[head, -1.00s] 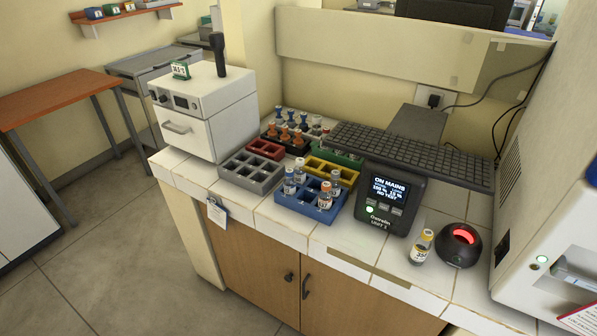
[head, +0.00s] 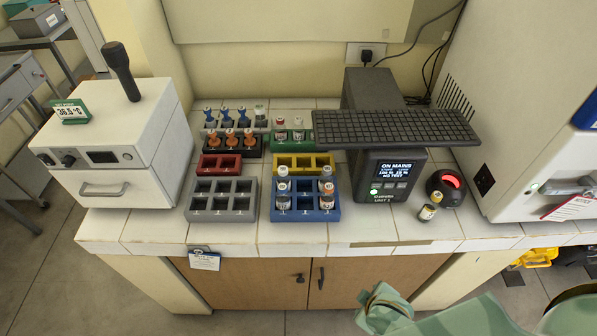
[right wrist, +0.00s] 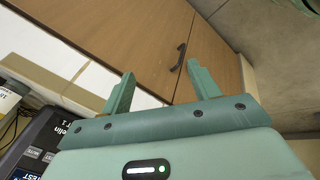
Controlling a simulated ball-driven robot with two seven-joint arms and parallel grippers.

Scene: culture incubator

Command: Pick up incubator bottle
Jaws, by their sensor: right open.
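The white incubator box (head: 115,150) stands at the counter's left end, its front drawer shut and a green 36.5 °C sign on top. Nothing inside it shows. Several small bottles (head: 326,199) stand in the blue rack (head: 306,213); which one is the incubator's I cannot tell. Another small bottle (head: 428,211) with a yellow cap stands beside the red-lit round device (head: 446,188). My right gripper (right wrist: 160,75) is open and empty in front of the cupboard doors, apart from every bottle. My left gripper is not in view.
Behind the blue rack are yellow (head: 332,166), green (head: 300,137) and red (head: 212,172) racks. An empty grey rack (head: 220,209) is left. The black unit (head: 390,190) under a dark grid shelf (head: 400,128) and a white machine (head: 530,175) bound the right. The counter's front strip is mostly clear.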

